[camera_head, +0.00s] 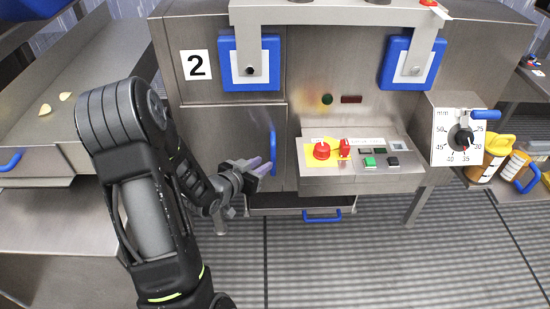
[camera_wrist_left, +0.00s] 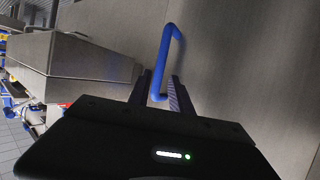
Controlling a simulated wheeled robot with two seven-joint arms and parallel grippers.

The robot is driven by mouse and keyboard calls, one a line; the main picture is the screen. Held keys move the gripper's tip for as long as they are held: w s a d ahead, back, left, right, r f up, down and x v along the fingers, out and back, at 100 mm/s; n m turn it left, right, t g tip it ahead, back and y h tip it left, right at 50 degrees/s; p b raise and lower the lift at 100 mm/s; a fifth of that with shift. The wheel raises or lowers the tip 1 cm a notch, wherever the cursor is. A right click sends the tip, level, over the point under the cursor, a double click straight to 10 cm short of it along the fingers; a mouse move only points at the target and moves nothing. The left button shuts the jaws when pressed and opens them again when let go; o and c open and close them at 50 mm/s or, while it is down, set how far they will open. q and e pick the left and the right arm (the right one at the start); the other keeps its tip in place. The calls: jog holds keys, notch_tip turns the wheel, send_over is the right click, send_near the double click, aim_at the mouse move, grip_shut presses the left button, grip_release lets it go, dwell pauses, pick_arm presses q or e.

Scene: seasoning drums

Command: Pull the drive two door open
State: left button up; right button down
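The drive two door (camera_head: 232,125) is a steel panel below the black number 2 label (camera_head: 196,65). It looks shut, flush with the cabinet front. Its upright blue handle (camera_head: 273,145) is near the panel's right edge. My left gripper (camera_head: 262,170) is at the lower part of this handle. In the left wrist view, the handle (camera_wrist_left: 166,50) runs down between the two fingertips (camera_wrist_left: 162,85), which stand apart with a small gap visible beside the bar. The arm covers the door's lower left part. My right gripper is not in view.
A control panel (camera_head: 360,165) with a red knob juts out right of the handle. A drawer with a blue handle (camera_head: 322,216) is below. A dial plate (camera_head: 459,137) and yellow-capped bottles (camera_head: 490,158) are at right. A steel chute (camera_head: 85,80) is at left.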

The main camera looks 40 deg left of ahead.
aim_at(272, 159)
pick_arm(q)
jog(key=b+x, duration=0.1)
jog(key=x, duration=0.6)
jog(key=shift+w+f, duration=0.2)
jog(key=shift+c, duration=0.4)
grip_shut()
dwell(0.8)
